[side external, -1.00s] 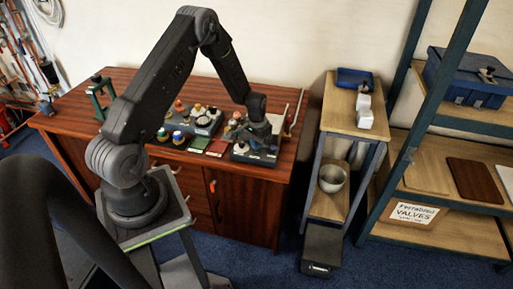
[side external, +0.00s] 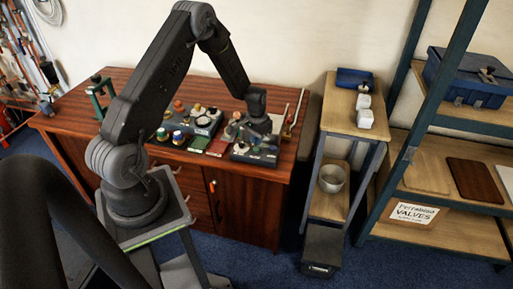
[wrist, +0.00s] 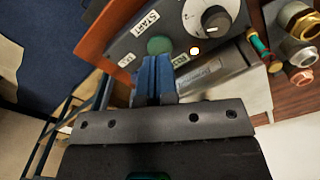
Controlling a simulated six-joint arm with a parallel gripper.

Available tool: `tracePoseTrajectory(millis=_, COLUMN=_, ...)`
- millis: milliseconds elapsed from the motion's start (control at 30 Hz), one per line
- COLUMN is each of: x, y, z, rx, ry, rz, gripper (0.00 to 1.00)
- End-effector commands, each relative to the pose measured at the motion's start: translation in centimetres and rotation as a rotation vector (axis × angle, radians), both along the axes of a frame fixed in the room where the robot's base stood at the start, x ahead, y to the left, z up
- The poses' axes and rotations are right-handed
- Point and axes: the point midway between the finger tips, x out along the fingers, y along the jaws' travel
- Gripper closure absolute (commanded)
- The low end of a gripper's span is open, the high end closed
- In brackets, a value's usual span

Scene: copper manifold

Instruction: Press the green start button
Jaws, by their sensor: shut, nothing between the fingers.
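The green start button (wrist: 159,45) is a round dark green cap on a grey control box (wrist: 180,22), beside a START label (wrist: 146,23). My gripper (wrist: 154,62) shows its blue fingers shut together and empty, with the tips right at the button's near edge in the wrist view. I cannot tell whether they touch it or hover above it. In the side view the control box (side external: 254,157) stands at the right front of the wooden bench, with my gripper (side external: 236,135) low over it. The button cannot be made out there.

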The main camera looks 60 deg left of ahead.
Motion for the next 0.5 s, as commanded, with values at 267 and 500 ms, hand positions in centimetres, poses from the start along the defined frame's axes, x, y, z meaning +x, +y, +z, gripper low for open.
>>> tracePoseTrajectory(millis=267, x=0.0, y=0.0, z=2.2, rx=0.0, ry=0.0, rz=0.0, gripper=1.0)
tracePoseTrajectory(millis=500, x=0.0, y=0.0, z=4.1, rx=0.0, ry=0.0, rz=0.0, gripper=1.0)
